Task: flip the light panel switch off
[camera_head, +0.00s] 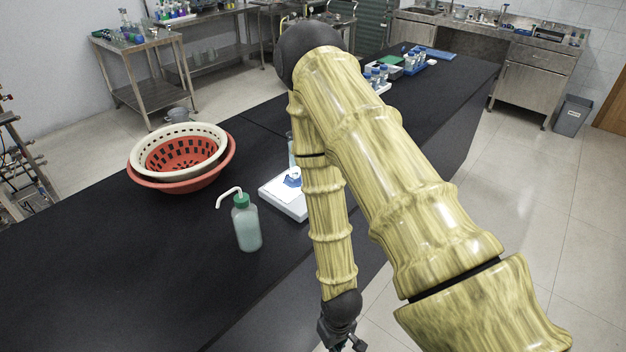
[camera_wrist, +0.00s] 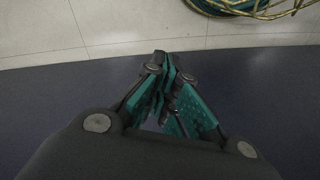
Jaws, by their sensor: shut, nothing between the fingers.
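A white, flat box with a bright top (camera_head: 286,204) sits on the black bench, partly hidden behind my arm. It may be the light panel, but I cannot tell for sure. A small blue-and-white item (camera_head: 293,177) is on or just behind it. No switch can be made out in either view. My gripper (camera_head: 343,346) hangs low at the bottom edge of the head view, beyond the bench's near side and well apart from the white box. In the wrist view its teal-padded fingers (camera_wrist: 167,72) are shut and empty, above the floor.
A wash bottle (camera_head: 247,226) stands left of the white box. Nested cream and red baskets (camera_head: 181,160) sit farther left. Bottles in a blue rack (camera_head: 413,62) stand at the bench's far end. The black bench top (camera_head: 110,265) is clear at front left.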

